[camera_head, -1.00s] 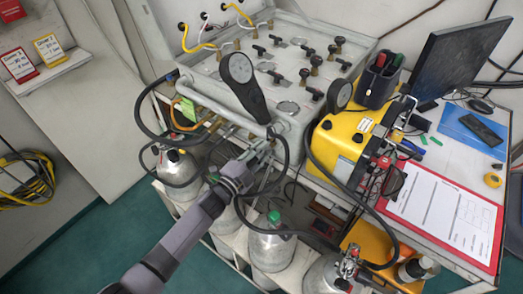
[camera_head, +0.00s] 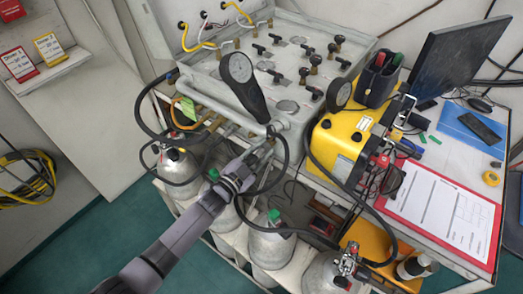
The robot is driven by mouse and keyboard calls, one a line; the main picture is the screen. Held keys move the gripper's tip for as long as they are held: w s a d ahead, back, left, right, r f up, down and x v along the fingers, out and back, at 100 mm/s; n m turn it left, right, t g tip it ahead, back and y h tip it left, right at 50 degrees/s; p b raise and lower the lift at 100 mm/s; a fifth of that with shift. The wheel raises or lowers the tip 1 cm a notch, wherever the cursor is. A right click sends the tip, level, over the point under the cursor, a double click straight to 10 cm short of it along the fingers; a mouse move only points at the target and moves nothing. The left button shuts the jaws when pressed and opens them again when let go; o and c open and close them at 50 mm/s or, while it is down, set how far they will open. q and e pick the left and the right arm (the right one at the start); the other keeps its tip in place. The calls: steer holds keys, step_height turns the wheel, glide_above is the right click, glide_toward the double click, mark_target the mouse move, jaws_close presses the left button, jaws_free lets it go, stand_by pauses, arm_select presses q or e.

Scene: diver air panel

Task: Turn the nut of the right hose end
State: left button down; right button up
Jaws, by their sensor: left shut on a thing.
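The grey air panel (camera_head: 292,92) stands on the bench with knobs, valves and gauges on top. My left gripper (camera_head: 262,150) is at the panel's front edge, below the large black-backed gauge (camera_head: 240,78). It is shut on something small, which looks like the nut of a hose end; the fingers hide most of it. A black hose (camera_head: 285,160) curves down close beside the gripper. Other hose ends and brass fittings (camera_head: 226,130) sit along the front to the left of it. My right gripper is not in view.
Several grey cylinders, one with a green valve top (camera_head: 272,235), stand below the panel. A yellow case (camera_head: 345,138) is close on the right, with a black hose looping down past it. A red clipboard (camera_head: 440,212) and a monitor (camera_head: 455,75) are farther right.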

mark_target(249, 165)
arm_select(q)
steer(key=shift+f, duration=0.1)
steer(key=c, duration=1.4)
jaws_free()
steer(key=shift+o, duration=0.2)
steer(key=v, duration=1.2)
steer(key=s+a+f+n+g+y, duration=0.2)
steer(key=s+a+f+y, duration=0.15)
steer(key=f, duration=0.65)
steer(key=s+a+f+n+g+y, duration=0.25)
steer(key=s+a+f, duration=0.2)
steer(key=f, duration=0.55)
steer(key=s+a+f+n+g+y, duration=0.15)
steer(key=s+a+f, duration=0.25)
steer(key=f, duration=0.6)
steer(key=s+a+f+n+g+y, duration=0.1)
steer(key=s+f, duration=0.4)
steer(key=s, duration=0.5)
steer(key=s+a+f+n+g+y+b, duration=0.1)
steer(key=s+f+g, duration=0.3)
steer(key=s, duration=0.6)
steer(key=s+a+f+n+g+y, duration=0.1)
steer(key=s+f+n+g, duration=0.1)
steer(key=s+f, duration=0.4)
steer(key=s+n, duration=0.1)
steer(key=s, duration=0.4)
steer(key=shift+a+g, duration=0.4)
